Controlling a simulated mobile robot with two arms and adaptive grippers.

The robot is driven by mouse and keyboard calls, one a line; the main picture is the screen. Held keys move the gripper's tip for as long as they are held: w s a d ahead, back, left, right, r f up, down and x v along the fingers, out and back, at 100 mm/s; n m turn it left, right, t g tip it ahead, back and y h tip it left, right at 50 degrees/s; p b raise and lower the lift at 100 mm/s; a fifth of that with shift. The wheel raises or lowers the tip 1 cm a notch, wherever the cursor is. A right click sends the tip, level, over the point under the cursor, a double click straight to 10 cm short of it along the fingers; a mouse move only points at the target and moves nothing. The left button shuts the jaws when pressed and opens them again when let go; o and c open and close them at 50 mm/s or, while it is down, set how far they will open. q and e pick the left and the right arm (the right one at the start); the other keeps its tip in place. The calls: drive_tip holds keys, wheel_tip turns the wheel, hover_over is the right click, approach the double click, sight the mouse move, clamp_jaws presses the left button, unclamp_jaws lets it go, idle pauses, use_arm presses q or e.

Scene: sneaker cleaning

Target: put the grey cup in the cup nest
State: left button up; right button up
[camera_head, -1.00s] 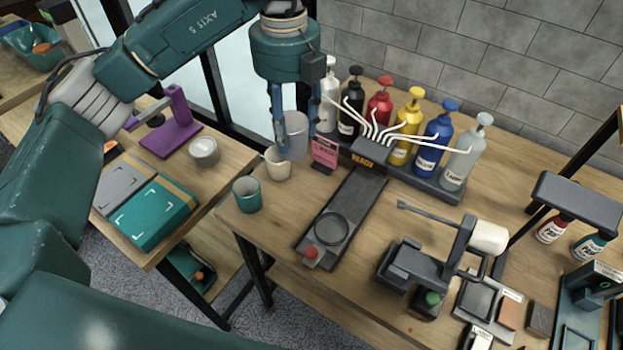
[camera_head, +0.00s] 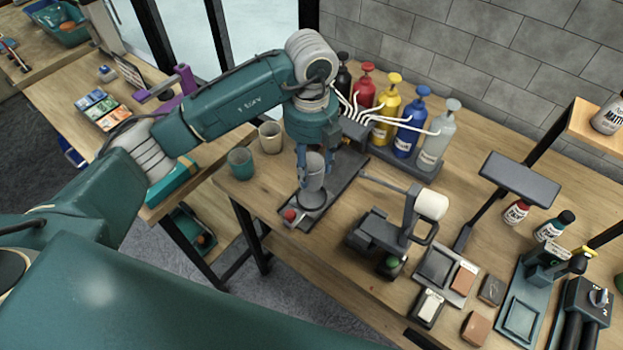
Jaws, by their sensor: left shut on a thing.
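The grey cup (camera_head: 314,178) is upright in the fingers of my left gripper (camera_head: 314,164), which is shut on it and points down. The cup is over the cup nest (camera_head: 313,207), a dark round ring on the long dark tray (camera_head: 345,170). The cup's base overlaps the ring in the picture; I cannot tell whether it sits inside or hovers just above. My right gripper is not in view.
A teal cup (camera_head: 240,163) and a cream cup (camera_head: 270,137) stand left of the tray. Several pump bottles, including a yellow one (camera_head: 385,108), stand behind it. A dark machine (camera_head: 378,232) with a white roller stands to the right.

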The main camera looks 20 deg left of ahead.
sight(312, 184)
use_arm(q)
wheel_tip(312, 184, down, 3)
drive_tip(key=shift+d+r, duration=0.1)
drive_tip(key=shift+d, duration=0.05)
wheel_tip(312, 184, down, 4)
drive_tip(key=shift+r+p, duration=0.25)
drive_tip(key=shift+p, duration=0.5)
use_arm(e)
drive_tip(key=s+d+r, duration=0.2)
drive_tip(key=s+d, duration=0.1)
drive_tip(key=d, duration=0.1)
use_arm(q)
drive_tip(key=shift+f, duration=0.45)
drive_tip(key=o, duration=0.9)
drive_tip(key=shift+o, duration=0.2)
drive_tip(key=shift+r, duration=0.35)
wheel_tip(312, 184, up, 10)
drive_tip(key=b, duration=0.4)
drive_tip(key=shift+r, duration=0.9)
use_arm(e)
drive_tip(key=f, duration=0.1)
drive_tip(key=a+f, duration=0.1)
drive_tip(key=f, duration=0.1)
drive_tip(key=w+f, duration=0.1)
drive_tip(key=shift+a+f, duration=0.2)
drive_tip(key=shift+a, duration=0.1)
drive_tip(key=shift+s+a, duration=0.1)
